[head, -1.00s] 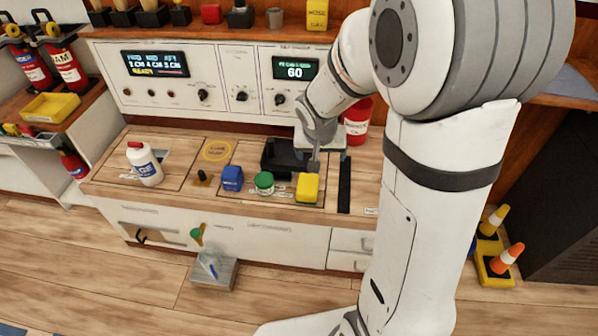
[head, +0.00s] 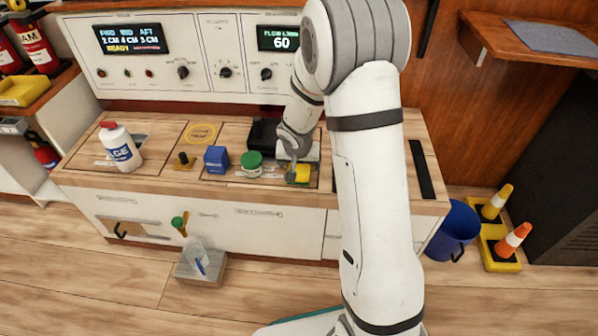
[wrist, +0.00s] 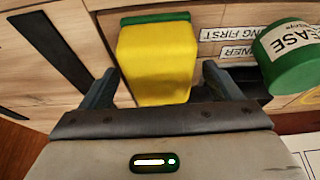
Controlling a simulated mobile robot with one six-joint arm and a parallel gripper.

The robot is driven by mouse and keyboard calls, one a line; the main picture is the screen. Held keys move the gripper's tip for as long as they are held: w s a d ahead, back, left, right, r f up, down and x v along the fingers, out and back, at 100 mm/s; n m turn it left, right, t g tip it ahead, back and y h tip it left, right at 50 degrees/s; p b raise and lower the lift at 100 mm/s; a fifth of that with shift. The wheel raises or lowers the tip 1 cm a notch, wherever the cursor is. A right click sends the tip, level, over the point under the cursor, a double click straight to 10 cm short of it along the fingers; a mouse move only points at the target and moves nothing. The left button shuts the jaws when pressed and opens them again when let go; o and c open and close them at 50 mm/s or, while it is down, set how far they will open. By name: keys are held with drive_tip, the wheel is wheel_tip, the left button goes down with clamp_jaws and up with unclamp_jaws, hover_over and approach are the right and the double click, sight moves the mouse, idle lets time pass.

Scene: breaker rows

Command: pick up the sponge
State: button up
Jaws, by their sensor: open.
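The sponge (head: 301,174) is a yellow block with a green layer, lying on the wooden counter (head: 75,172). In the head view my gripper partly hides it. In the wrist view the sponge (wrist: 158,62) shows between and just beyond the two open fingers, its green layer at the far end. My gripper (wrist: 165,88) is open, with one finger on each side of the sponge's near end. Contact between fingers and sponge cannot be told. In the head view my gripper (head: 290,165) is low over the counter at the sponge.
A green-lidded tub (head: 251,164) stands close beside the sponge, and a blue block (head: 216,159) stands left of it. A white bottle (head: 121,148) is at the counter's left. A dark holder (head: 262,133) is behind. A blue bucket (head: 452,232) and cones (head: 511,241) stand on the floor right.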

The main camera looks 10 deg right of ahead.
drive_tip(key=shift+x, duration=0.75)
drive_tip(key=shift+c, duration=0.3)
drive_tip(key=c, duration=1.1)
wheel_tip(320, 180, up, 10)
drive_tip(key=p, duration=0.5)
drive_tip(key=shift+r, duration=0.1)
drive_tip(key=o, duration=0.4)
drive_tip(key=shift+c, duration=1.2)
